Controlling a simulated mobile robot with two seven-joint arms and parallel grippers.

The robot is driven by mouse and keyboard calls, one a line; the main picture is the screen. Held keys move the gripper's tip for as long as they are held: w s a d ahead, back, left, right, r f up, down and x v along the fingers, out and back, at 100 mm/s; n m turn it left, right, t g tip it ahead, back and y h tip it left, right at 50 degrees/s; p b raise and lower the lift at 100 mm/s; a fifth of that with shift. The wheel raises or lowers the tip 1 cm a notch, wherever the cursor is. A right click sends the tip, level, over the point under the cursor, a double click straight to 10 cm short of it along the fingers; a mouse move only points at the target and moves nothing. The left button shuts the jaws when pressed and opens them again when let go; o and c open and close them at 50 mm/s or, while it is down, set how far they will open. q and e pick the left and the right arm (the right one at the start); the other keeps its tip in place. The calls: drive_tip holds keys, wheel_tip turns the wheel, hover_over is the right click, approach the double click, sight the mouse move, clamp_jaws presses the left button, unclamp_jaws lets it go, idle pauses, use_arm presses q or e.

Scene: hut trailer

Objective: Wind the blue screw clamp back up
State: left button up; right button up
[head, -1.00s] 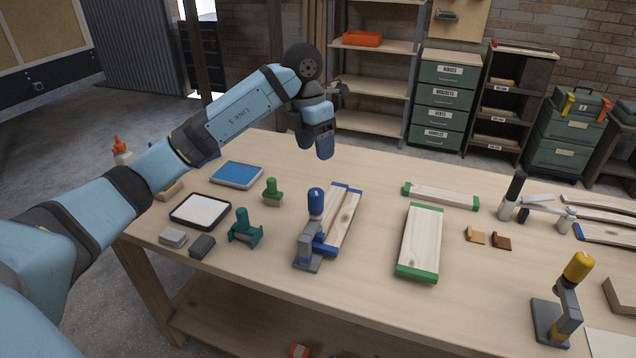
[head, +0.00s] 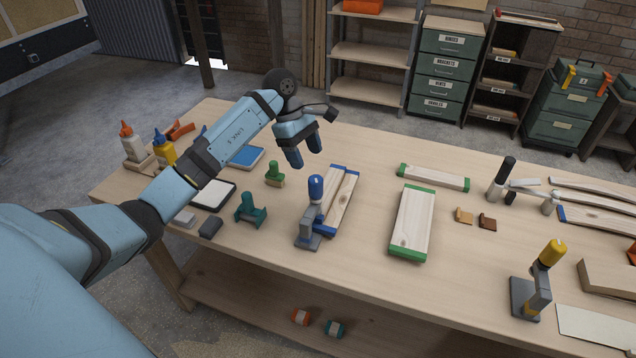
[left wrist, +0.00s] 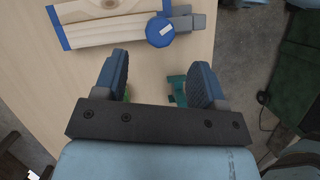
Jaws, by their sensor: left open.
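The blue screw clamp (head: 309,238) stands upright on the workbench, with a blue handle (head: 316,188) on top and a grey body and foot. It stands at the near end of blue-ended wooden boards (head: 341,202). In the left wrist view the round blue handle top (left wrist: 160,31) shows from above, beyond the fingers. My left gripper (head: 304,158) is open and empty, in the air above and behind the clamp, with its fingers pointing down. It also shows in the left wrist view (left wrist: 160,85), its fingers apart. My right gripper is in neither view.
A green clamp (head: 274,175) and a teal clamp (head: 250,209) stand left of the blue one. A green-ended board (head: 412,225) lies to the right. A yellow-handled clamp (head: 540,280) stands near the front right. The bench between the blue clamp and the green-ended board is clear.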

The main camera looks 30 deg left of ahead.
sight(314, 178)
use_arm(q)
drive_tip(key=p+x, duration=0.2)
drive_tip(key=x, duration=0.7)
drive_tip(key=shift+d+f, duration=0.1)
drive_tip(key=shift+f, duration=0.25)
drive_tip(key=shift+c, duration=0.2)
drive_tip(key=c, duration=0.9)
